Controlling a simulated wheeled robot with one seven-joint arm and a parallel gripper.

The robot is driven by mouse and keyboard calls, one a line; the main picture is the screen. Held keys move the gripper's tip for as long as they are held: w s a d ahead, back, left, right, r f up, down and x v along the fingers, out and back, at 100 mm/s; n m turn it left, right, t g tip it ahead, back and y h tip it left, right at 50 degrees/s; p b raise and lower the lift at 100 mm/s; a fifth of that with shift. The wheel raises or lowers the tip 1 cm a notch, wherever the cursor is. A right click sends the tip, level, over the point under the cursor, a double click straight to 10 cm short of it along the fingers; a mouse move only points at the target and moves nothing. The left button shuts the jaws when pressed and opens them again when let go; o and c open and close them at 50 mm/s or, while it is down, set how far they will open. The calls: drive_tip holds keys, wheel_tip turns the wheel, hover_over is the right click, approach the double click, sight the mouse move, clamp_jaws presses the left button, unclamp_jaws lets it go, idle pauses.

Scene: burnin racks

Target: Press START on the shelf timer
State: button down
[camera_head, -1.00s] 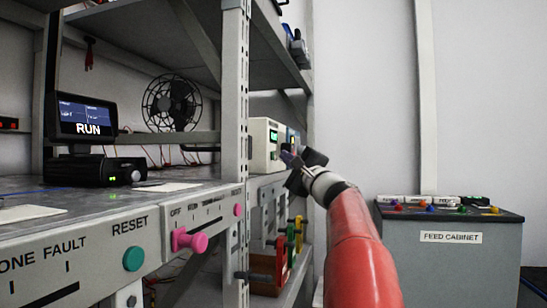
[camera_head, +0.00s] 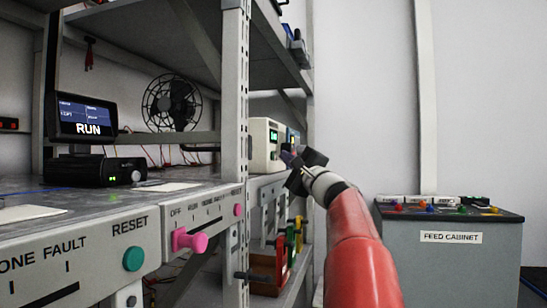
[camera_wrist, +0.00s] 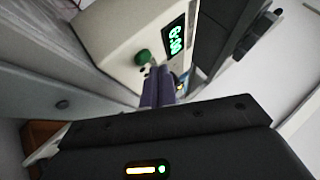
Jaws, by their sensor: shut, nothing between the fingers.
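The shelf timer is a cream box (camera_head: 262,158) with a lit green display, on the rack shelf just behind the upright post. In the wrist view the timer (camera_wrist: 118,35) fills the top middle, tilted, with its green digits (camera_wrist: 173,42) and a round green button (camera_wrist: 142,57) on its face. No START label is readable. My gripper (camera_head: 287,156) is at the timer's front face, its dark fingers together and empty. In the wrist view the fingertips (camera_wrist: 155,72) are just below and right of the green button. I cannot tell whether they touch the face.
The rack post (camera_head: 235,100) stands left of the timer. A bench panel with a pink knob (camera_head: 188,240) and a green RESET button (camera_head: 133,259) is nearer, at left. Coloured handles (camera_head: 290,235) hang below the timer. A feed cabinet (camera_head: 450,255) stands at right.

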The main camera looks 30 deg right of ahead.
drive_tip(key=shift+a, duration=0.1)
drive_tip(key=shift+w+a, duration=0.2)
drive_tip(key=shift+w, duration=0.1)
drive_tip(key=shift+w+a+b, duration=0.3)
drive_tip(key=shift+w, duration=0.05)
idle(0.8)
idle(0.4)
drive_tip(key=shift+s+d, duration=0.55)
drive_tip(key=shift+s, duration=0.1)
drive_tip(key=s+d, duration=0.3)
drive_tip(key=shift+s+d+b, duration=0.15)
drive_tip(key=shift+s+b, duration=0.2)
drive_tip(key=shift+s, duration=0.05)
idle(0.8)
